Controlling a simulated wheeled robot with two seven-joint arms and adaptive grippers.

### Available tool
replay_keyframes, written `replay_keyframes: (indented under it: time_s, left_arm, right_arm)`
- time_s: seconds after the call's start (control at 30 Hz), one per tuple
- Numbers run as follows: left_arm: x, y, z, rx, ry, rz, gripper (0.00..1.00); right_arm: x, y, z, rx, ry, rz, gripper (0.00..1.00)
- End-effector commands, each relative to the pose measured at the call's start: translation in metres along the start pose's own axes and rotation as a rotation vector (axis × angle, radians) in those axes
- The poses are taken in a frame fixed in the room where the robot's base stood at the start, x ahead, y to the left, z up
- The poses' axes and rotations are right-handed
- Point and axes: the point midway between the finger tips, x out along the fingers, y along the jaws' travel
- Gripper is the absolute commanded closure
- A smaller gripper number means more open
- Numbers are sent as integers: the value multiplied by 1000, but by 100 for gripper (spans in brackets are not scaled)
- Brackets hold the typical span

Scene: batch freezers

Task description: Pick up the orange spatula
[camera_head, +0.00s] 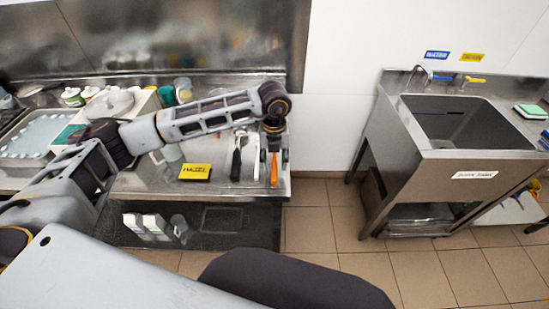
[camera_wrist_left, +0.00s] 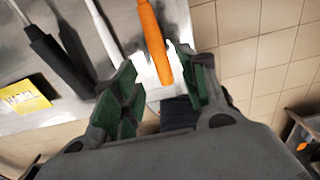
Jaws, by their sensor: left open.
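The orange spatula (camera_head: 274,170) lies near the right end of the steel counter (camera_head: 222,184) in the head view. Its orange handle (camera_wrist_left: 154,40) shows in the left wrist view, running down between the fingers. My left gripper (camera_head: 273,155) is above the handle, pointing down, with its arm reaching in from the left. In the left wrist view my left gripper (camera_wrist_left: 163,80) is open, with one green-padded finger on each side of the handle. Whether the fingers touch it I cannot tell. The spatula's far end is hidden. My right gripper is not in view.
A black-handled tool (camera_head: 236,164) and a white-handled tool (camera_head: 257,160) lie just left of the spatula. A yellow label (camera_head: 195,172) is further left. Bottles and tubs stand at the back left. Floor separates the counter from a steel sink (camera_head: 455,125) on the right.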

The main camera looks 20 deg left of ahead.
Motion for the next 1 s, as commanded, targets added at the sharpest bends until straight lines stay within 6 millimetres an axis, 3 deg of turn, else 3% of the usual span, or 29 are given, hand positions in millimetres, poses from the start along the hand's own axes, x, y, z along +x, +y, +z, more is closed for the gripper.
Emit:
replay_keyframes:
  time_s: [0.27, 0.5, 0.73, 1.0]
  left_arm:
    - [24, 0, -9, 0, 3, 2, 57]
    - [46, -1, -9, 0, 1, 0, 57]
    - [49, -1, -9, 0, 1, 0, 57]
    - [49, -1, -9, 0, 1, 1, 57]
  right_arm:
    - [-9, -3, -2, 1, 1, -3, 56]
    - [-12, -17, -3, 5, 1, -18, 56]
    - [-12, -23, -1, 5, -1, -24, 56]
    - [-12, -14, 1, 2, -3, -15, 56]
